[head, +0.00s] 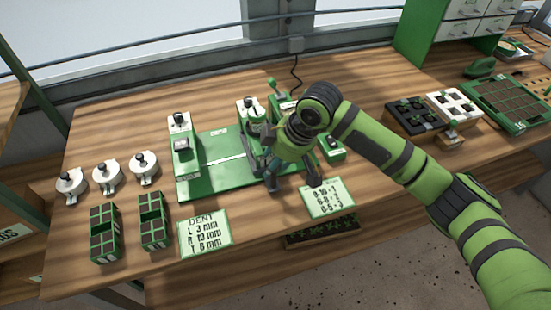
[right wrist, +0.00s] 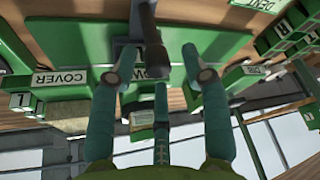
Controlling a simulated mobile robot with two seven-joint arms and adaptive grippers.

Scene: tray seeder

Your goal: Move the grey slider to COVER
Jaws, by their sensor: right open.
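The green seeder (head: 213,182) stands mid-table in the head view, with my right gripper (head: 290,174) over its right part. In the right wrist view my right gripper (right wrist: 160,58) is open, its fingers spread around a dark upright handle (right wrist: 151,42) without closing on it. A grey piece (right wrist: 127,54) shows beside this handle; it appears to be the grey slider, partly hidden by a finger. It is by a label ending in "OW" (right wrist: 154,72). The COVER label (right wrist: 61,77) lies to the left in that view. My left gripper is not in view.
White round pots with black knobs (head: 107,176), green cell blocks (head: 104,232) and a DENT card (head: 204,232) lie at the left. A number card (head: 323,197) lies near the front edge. Trays (head: 417,117) stand at the right.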

